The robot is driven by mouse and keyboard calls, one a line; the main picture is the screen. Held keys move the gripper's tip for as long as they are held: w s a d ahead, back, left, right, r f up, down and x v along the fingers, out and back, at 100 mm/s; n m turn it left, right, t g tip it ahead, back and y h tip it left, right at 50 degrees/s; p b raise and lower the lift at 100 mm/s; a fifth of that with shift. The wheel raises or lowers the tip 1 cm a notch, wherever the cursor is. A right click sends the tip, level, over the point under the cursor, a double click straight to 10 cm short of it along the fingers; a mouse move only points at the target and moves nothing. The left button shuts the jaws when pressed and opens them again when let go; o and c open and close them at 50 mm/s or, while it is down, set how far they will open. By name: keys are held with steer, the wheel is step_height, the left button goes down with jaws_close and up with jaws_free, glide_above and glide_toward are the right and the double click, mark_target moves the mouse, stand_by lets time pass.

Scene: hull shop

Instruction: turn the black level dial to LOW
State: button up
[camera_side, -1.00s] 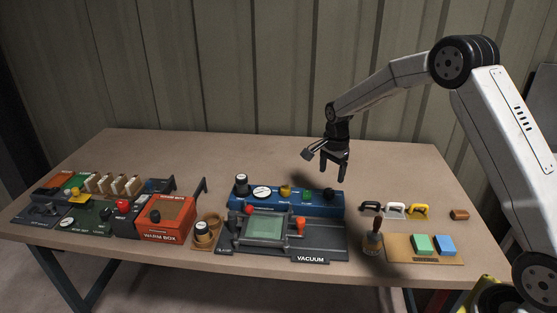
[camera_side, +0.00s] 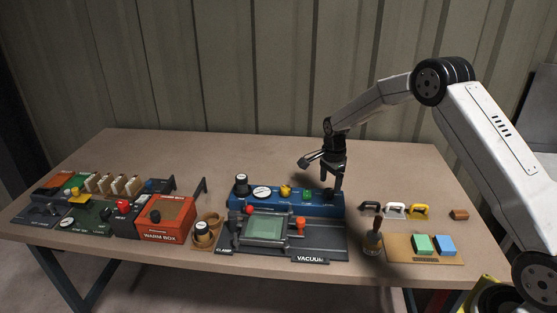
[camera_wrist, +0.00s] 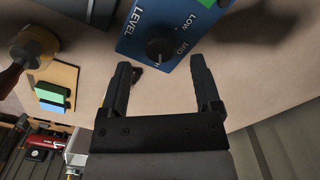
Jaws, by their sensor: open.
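The black level dial (camera_wrist: 160,44) sits on the blue panel (camera_wrist: 140,22) in the wrist view. The words LEVEL, LOW and MID are printed around it, and a further label is partly hidden. I cannot tell for sure which mark its pointer faces. In the side view the dial is at the right end of the blue panel (camera_side: 270,206), largely hidden by my gripper (camera_side: 332,189). My gripper is open and points down just above the dial. In the wrist view its two fingers (camera_wrist: 161,62) stand apart, with the dial between and just beyond their tips. I cannot see contact.
Left along the panel are a green button (camera_side: 307,196), a yellow knob (camera_side: 286,190), a white gauge (camera_side: 262,192) and another black knob (camera_side: 241,184). The vacuum frame (camera_side: 264,229) stands in front. Handles (camera_side: 395,211) lie to the right. The table behind is clear.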

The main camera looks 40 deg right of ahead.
mark_target(329, 190)
steer(key=shift+f, duration=1.8)
jaws_close()
